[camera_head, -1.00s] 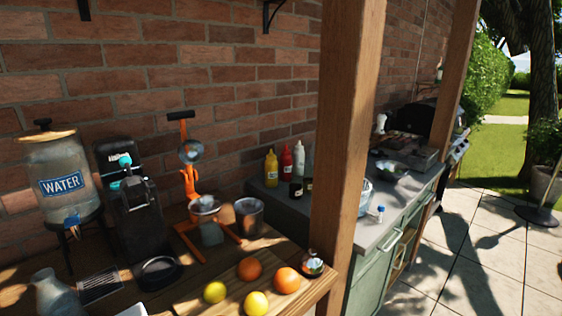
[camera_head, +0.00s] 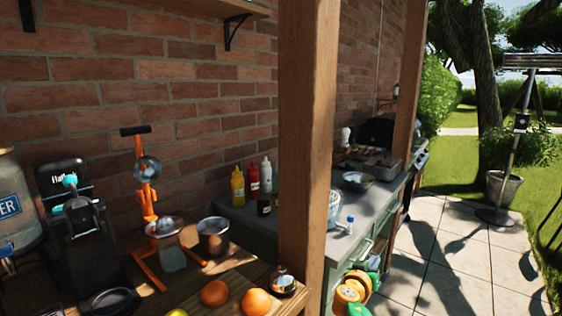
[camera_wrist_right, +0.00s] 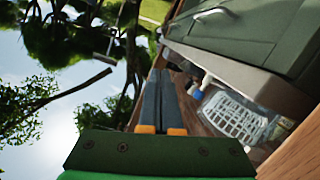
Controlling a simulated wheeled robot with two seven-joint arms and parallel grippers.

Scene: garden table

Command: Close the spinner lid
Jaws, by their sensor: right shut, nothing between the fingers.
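The spinner (camera_head: 334,207) stands on the grey counter, partly hidden behind the wooden post in the head view. In the right wrist view its white slatted basket (camera_wrist_right: 235,115) shows, with the top apparently uncovered; I cannot make out the lid. My right arm, green and orange, shows low beside the counter front in the head view, to the right of the post. In the right wrist view my right gripper (camera_wrist_right: 160,75) has its two dark fingers together, empty and apart from the spinner. My left gripper is out of view.
The wooden post (camera_head: 307,150) stands close in front of the counter (camera_head: 372,212). A small blue-capped bottle (camera_head: 350,222) stands near the spinner. A metal bowl (camera_head: 358,181) is farther back. Oranges (camera_head: 214,293) and a juicer (camera_head: 165,232) occupy the wooden table.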

